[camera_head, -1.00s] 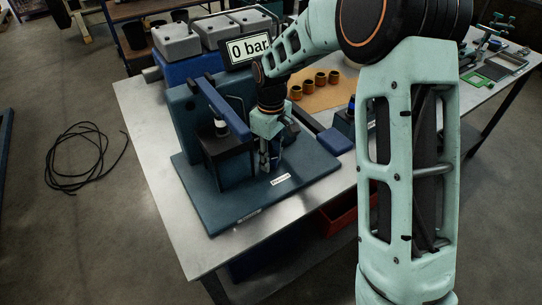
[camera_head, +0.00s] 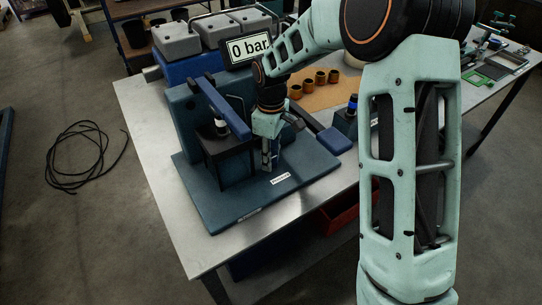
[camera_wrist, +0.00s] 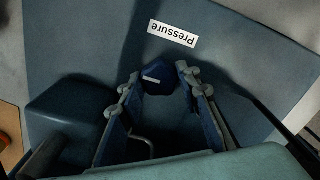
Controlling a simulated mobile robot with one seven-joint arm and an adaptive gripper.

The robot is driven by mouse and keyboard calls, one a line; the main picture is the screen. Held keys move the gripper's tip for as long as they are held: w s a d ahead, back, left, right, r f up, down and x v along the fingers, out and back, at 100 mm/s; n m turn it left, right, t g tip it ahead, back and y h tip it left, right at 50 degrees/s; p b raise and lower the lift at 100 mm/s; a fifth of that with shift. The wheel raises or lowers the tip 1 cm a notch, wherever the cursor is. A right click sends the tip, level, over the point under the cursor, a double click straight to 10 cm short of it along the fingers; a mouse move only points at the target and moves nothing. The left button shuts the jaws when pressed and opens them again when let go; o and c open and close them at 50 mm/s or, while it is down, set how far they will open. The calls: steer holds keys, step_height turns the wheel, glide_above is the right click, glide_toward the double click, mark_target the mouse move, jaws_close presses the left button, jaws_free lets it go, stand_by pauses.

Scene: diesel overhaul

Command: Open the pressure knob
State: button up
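The fingertips of my gripper (camera_wrist: 158,80) stand apart, one close on each side of the knob. I cannot tell whether they press on it. In the head view my gripper (camera_head: 268,158) points down at the blue base plate (camera_head: 232,206), near the label (camera_head: 280,179), and hides the knob. The display (camera_head: 248,48) behind reads 0 bar.
A blue lever arm (camera_head: 222,106) on a dark block stands left of my gripper. A blue handle (camera_head: 334,140) lies to its right. Brass-coloured cylinders (camera_head: 308,83) stand behind on a brown mat. The plate's front is clear.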

steer(key=o, duration=0.4)
steer(key=shift+c, duration=0.2)
step_height(320, 180, up, 12)
steer(key=shift+d, duration=0.1)
stand_by(0.5)
